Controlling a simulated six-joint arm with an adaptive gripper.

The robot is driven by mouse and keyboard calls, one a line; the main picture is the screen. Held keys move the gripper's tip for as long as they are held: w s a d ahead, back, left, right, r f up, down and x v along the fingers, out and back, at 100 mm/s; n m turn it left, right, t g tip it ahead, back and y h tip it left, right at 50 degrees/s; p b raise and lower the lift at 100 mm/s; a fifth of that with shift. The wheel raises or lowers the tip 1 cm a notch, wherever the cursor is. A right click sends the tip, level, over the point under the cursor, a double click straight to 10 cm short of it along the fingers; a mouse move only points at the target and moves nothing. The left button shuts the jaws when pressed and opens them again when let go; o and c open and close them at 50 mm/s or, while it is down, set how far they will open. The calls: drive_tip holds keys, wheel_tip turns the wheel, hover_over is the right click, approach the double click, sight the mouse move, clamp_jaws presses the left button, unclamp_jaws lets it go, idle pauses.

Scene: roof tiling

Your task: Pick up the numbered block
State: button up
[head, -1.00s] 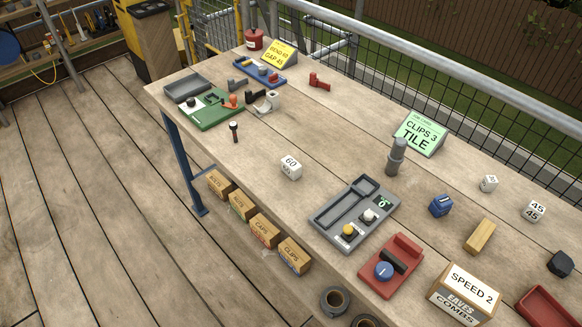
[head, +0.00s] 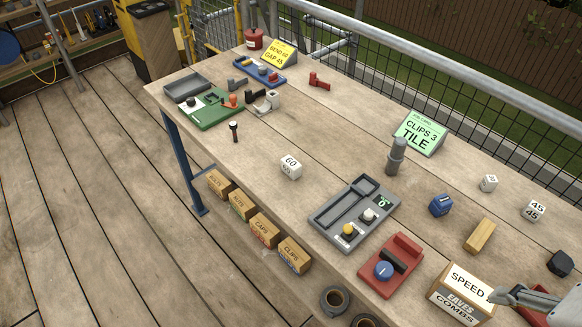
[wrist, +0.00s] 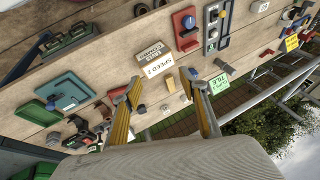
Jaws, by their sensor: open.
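Three white numbered blocks stand on the bench in the head view. One marked 60 (head: 291,167) is near the middle, one marked 45 (head: 536,210) is at the right, and a smaller-looking one (head: 489,183) beside it has a number too small to read surely. My gripper (wrist: 163,79) is open and empty in the wrist view, its two fingers apart above the bench. In the head view a grey part of my arm or gripper (head: 530,298) enters at the lower right, over the red tray and beside the SPEED box, well away from the 60 block.
The SPEED box (head: 465,293), red device (head: 391,265), grey panel (head: 355,213), wooden piece (head: 480,236), blue block (head: 441,205) and black block (head: 561,262) crowd the right half. A grey cylinder (head: 396,157) stands by the green card (head: 420,134). Bench around the 60 block is clear.

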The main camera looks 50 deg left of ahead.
drive_tip(key=w+a+f+m+g+y, duration=0.15)
drive_tip(key=w+a, duration=0.25)
drive_tip(key=a, duration=0.7)
drive_tip(key=w+a+f+m+g+y, duration=0.1)
drive_tip(key=w+a+m+y, duration=0.2)
drive_tip(key=a, duration=0.7)
drive_tip(key=w+a+f+m+g+y, duration=0.2)
drive_tip(key=w+a+m+y, duration=0.15)
drive_tip(key=a, duration=0.75)
drive_tip(key=w+a+f+m+y, duration=0.1)
drive_tip(key=a+f+m, duration=0.1)
drive_tip(key=a+f, duration=0.3)
drive_tip(key=w+a+f+m, duration=0.2)
drive_tip(key=a, duration=0.5)
drive_tip(key=m, duration=0.5)
approach(293, 160)
drive_tip(key=shift+s+a+f+t+y, duration=0.35)
drive_tip(key=shift+s+a+t+y, duration=0.1)
drive_tip(key=shift+a, duration=0.2)
drive_tip(key=shift+a+f, duration=0.25)
drive_tip(key=shift+f, duration=0.1)
drive_tip(key=shift+a+f, duration=0.1)
drive_tip(key=shift+x, duration=1.15)
